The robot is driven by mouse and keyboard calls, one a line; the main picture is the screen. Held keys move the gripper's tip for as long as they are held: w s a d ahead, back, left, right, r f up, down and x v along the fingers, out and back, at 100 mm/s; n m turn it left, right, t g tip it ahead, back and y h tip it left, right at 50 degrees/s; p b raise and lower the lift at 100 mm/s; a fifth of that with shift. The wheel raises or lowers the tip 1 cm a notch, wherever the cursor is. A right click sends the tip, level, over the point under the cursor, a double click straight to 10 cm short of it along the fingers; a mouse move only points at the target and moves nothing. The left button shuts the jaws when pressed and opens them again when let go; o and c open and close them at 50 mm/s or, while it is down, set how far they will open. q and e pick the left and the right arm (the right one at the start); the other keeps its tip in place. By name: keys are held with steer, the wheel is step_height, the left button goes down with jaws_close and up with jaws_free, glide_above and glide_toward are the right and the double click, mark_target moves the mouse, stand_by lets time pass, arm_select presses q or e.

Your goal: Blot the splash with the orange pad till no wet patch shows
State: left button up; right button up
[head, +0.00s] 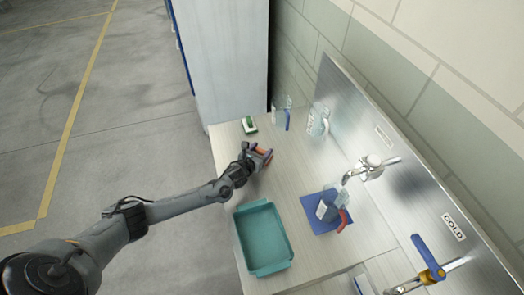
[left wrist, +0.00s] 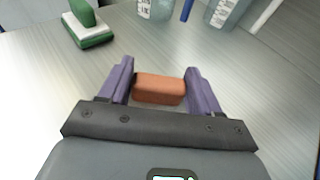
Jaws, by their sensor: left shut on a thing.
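The orange pad (left wrist: 160,88) is a small block between the two purple fingers of my left gripper (left wrist: 159,82) in the left wrist view. The left gripper is shut on it. In the head view, my left gripper (head: 262,155) with the orange pad (head: 264,152) is over the pale counter, beyond the teal tray. I cannot tell whether the pad touches the counter. No wet patch can be made out on the counter in either view. My right gripper is not in view.
A green-and-white brush-like item (head: 249,124) lies at the counter's far left corner. Clear containers (head: 318,121) stand by the back panel. A teal tray (head: 263,238) is near the front, and a blue mat (head: 315,222) with items lies to the right. Taps (head: 369,168) project from the panel.

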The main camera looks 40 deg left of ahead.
arm_select(q)
step_height(320, 180, up, 2)
steer(key=shift+s+d+r, duration=0.1)
steer(key=shift+r, duration=0.05)
steer(key=shift+s+d+r+p, duration=0.1)
steer(key=shift+d+r+p, duration=0.1)
steer(key=shift+p, duration=0.35)
step_height(320, 180, up, 4)
steer(key=p, duration=0.3)
steer(key=shift+a+f, duration=0.1)
steer(key=shift+f, duration=0.05)
steer(key=shift+r+p, duration=0.9)
steer(key=shift+p, duration=0.05)
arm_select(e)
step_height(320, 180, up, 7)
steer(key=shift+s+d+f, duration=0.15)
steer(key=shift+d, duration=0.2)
arm_select(q)
steer(key=shift+f, duration=0.1)
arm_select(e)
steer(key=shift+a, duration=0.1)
